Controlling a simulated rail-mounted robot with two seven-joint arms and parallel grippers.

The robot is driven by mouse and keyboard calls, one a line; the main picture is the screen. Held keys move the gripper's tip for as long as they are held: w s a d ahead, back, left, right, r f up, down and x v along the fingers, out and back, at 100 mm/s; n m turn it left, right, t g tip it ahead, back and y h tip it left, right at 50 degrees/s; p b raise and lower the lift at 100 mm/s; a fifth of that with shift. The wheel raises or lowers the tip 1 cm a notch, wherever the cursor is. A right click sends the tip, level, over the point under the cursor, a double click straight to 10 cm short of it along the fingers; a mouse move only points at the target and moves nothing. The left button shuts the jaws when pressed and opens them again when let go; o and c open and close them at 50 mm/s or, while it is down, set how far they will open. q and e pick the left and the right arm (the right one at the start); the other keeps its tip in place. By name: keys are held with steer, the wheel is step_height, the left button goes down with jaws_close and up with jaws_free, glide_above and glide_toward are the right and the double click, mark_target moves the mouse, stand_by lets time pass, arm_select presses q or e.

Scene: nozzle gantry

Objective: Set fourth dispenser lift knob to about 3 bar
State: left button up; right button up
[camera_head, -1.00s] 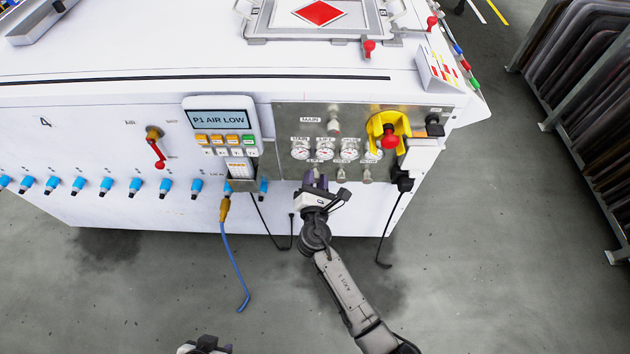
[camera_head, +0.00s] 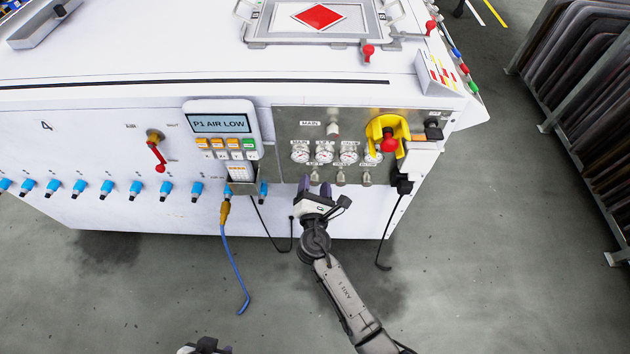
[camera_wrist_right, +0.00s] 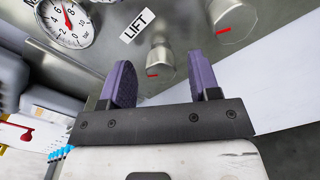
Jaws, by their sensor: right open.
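In the right wrist view, a round metal knob (camera_wrist_right: 160,62) with a red mark sits beside a LIFT label (camera_wrist_right: 138,25), between and just beyond my fingertips. I cannot tell whether they touch it. My right gripper (camera_wrist_right: 163,78) is open, with two purple fingers. In the head view, my right gripper (camera_head: 314,185) is at the lower edge of the metal panel (camera_head: 288,118), below the row of gauges, and hides part of the knob row. A gauge (camera_wrist_right: 66,22) with a red needle shows at upper left in the wrist view; I cannot read its value. Part of my left arm shows at the bottom edge.
A neighbouring knob (camera_wrist_right: 233,20) is close to the right finger. A yellow and red switch (camera_head: 388,137) stands out from the panel at right. A screen reads P1 AIR LOW (camera_head: 220,123). A black cable (camera_head: 392,225) hangs at right. Open floor lies in front.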

steer(key=s+p, duration=0.4)
steer(key=s, duration=0.9)
steer(key=shift+a, duration=0.15)
steer(key=shift+w, duration=0.1)
